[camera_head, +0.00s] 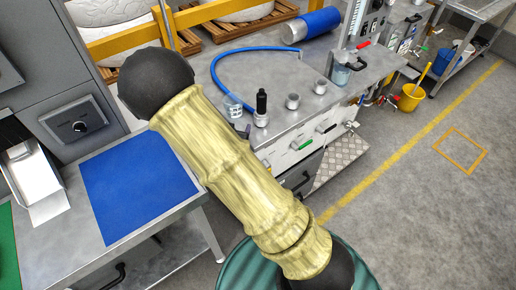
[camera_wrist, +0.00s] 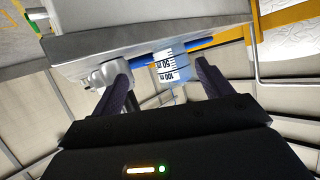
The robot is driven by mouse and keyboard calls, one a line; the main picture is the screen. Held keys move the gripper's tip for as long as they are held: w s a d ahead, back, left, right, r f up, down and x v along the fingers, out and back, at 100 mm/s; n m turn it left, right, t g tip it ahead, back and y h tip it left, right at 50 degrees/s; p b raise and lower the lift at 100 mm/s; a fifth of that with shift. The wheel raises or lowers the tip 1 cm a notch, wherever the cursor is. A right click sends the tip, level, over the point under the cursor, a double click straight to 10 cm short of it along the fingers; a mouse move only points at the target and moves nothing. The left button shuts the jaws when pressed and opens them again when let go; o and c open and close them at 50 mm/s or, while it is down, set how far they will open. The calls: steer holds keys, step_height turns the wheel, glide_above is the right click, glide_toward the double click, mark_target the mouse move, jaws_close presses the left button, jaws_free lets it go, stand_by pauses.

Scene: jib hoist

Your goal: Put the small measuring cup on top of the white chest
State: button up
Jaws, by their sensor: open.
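The small measuring cup is clear with a dark scale. In the wrist view the cup (camera_wrist: 170,68) shows inverted, between the fingertips of my open gripper (camera_wrist: 162,84), with gaps on both sides. I cannot tell whether it is fully between the fingers or beyond them. In the head view a clear cup (camera_head: 232,106) stands on the grey worktop, just past my arm. My gripper is mostly hidden behind my arm there. I cannot clearly identify the white chest; a white-fronted unit (camera_head: 283,158) with green and red handles is below the worktop.
A black-topped bottle (camera_head: 262,108) and small metal pots (camera_head: 293,101) stand near the cup. A blue hose (camera_head: 222,62) curves behind it. A larger clear beaker (camera_head: 341,73) is farther right. A blue mat (camera_head: 135,185) lies on the left bench. The right floor is largely clear.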

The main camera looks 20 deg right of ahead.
steer(key=s+d+r+n+g+y, duration=0.2)
steer(key=s+r+n+g+y, duration=0.1)
steer(key=s, duration=0.6)
steer(key=s+d+r+n+g+y, duration=0.1)
steer(key=s+r+n+g+y, duration=0.2)
steer(key=s+g, duration=0.3)
steer(key=s+r, duration=0.1)
steer(key=s, duration=0.3)
steer(key=shift+d+r+n+g, duration=0.3)
steer(key=shift+d+r, duration=0.1)
